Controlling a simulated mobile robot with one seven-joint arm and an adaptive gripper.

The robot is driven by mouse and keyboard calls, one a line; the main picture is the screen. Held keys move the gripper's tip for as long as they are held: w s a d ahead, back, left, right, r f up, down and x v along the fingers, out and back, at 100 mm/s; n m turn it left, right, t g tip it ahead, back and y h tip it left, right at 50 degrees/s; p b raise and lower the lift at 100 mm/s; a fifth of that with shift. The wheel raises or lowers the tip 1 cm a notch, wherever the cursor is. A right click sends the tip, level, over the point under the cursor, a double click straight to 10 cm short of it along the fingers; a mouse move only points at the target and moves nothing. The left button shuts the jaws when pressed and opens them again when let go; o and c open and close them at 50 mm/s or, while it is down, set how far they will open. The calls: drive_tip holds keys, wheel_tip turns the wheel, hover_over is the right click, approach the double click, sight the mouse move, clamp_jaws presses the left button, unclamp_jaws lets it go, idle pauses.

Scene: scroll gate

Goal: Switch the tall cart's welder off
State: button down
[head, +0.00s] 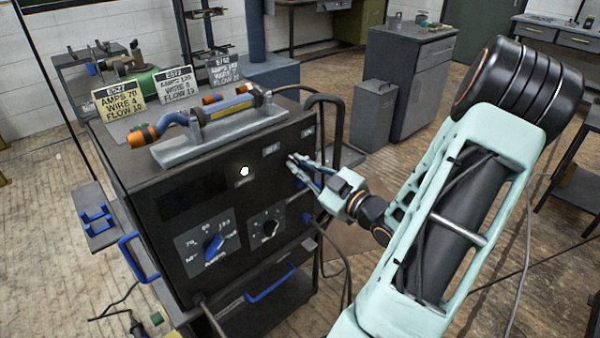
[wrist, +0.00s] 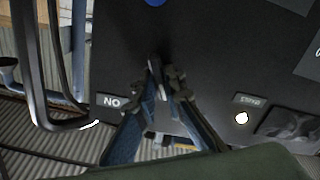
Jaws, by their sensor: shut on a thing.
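The welder (head: 160,205) is a dark box on a tall cart, with its control panel facing me. A white lamp (head: 244,170) glows on the panel; it also shows in the wrist view (wrist: 241,118). My gripper (head: 293,161) is at the panel's upper right, between a small label (head: 271,149) and another (head: 307,132). In the wrist view my fingertips (wrist: 158,70) are closed together on a small dark part at the panel, apparently the switch, mostly hidden by them. The ON label (wrist: 111,101) appears upside down there.
Below are a blue amps knob (head: 213,243) and a smaller dial (head: 268,227). A torch (head: 228,108) lies in a grey holder on top, beside several yellow and white signs (head: 118,98). A dark tube handle (head: 325,110) and cables stand close right of my gripper.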

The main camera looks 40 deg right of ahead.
drive_tip(key=shift+f+n+b, duration=0.1)
drive_tip(key=shift+n+b, duration=0.75)
drive_tip(key=shift+n, duration=0.15)
drive_tip(key=c, duration=2)
unclamp_jaws()
drive_tip(key=s, duration=0.8)
drive_tip(key=s+d, duration=0.1)
drive_tip(key=s, duration=0.3)
